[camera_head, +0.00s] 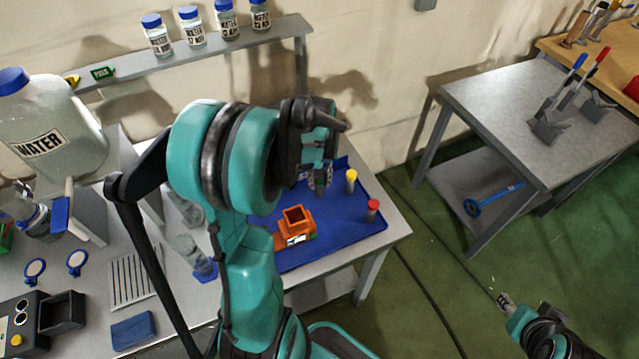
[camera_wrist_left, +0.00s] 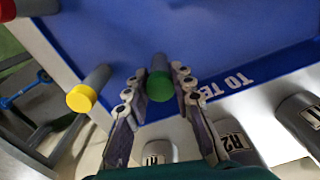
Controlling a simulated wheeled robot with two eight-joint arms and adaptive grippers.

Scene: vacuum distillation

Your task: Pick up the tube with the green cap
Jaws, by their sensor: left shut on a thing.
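The tube with the green cap (camera_wrist_left: 158,82) is between the fingers of my left gripper (camera_wrist_left: 160,84) in the left wrist view, with the fingers closed on it near the cap. I cannot tell whether the tube is clear of the tray. My right gripper (camera_head: 505,302) is at the lower right, away from the table and too small to read.
A yellow-capped tube (camera_head: 350,181) and a red-capped tube (camera_head: 372,210) stand on the tray's right side. An orange block-shaped holder (camera_head: 296,226) sits on the tray. Labelled bottles (camera_wrist_left: 228,142) are near the gripper in the wrist view. A shelf (camera_head: 190,50) with jars runs behind.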

